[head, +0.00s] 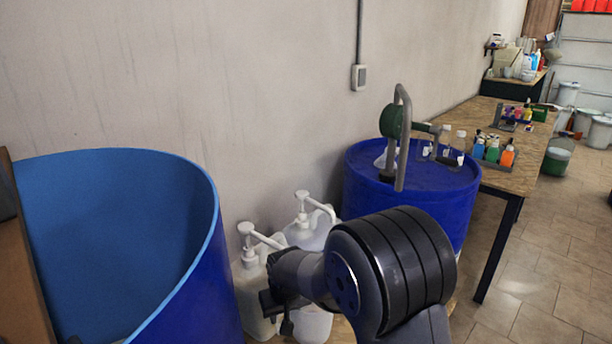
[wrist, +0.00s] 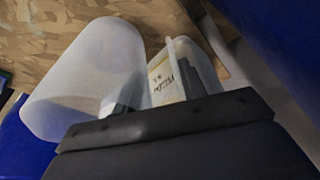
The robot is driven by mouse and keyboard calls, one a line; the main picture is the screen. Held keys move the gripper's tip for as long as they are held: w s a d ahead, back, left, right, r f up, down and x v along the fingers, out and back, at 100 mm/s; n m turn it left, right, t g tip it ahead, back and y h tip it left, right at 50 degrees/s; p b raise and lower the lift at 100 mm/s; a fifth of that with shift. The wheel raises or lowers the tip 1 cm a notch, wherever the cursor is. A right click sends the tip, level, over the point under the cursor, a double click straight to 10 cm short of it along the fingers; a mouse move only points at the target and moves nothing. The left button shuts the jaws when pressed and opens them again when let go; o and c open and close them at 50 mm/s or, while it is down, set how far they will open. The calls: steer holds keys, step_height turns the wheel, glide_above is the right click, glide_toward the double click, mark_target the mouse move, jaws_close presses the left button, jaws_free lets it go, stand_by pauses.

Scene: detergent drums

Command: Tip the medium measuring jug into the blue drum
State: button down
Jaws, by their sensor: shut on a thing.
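The open blue drum (head: 110,230) stands at the left of the head view, its wide mouth facing up and its light blue inside showing. My gripper (head: 279,305) is right of the drum's rim, in front of two white pump containers. In the wrist view, my gripper (wrist: 160,95) is shut on a translucent piece with a pale label (wrist: 168,80), which appears to be the medium measuring jug. Its lettering is too blurred to read. My arm hides the jug in the head view, so its tilt and contents do not show.
White pump containers (head: 250,290) stand between the open drum and a closed blue drum (head: 415,200) with a hand pump (head: 402,130). A wooden table (head: 490,160) with bottles extends behind. A frosted white cylinder (wrist: 85,80) shows beside the jaws.

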steer(key=s+d+f+m+p, duration=0.1)
steer(key=s+d+m+p, duration=0.1)
steer(key=d, duration=0.8)
steer(key=s+d+f+m+h+p, duration=0.1)
steer(key=s+d+m+p, duration=0.1)
steer(key=d, duration=0.8)
steer(key=shift+d+p, duration=0.25)
steer(key=shift+p, duration=0.35)
steer(key=shift+f, duration=0.1)
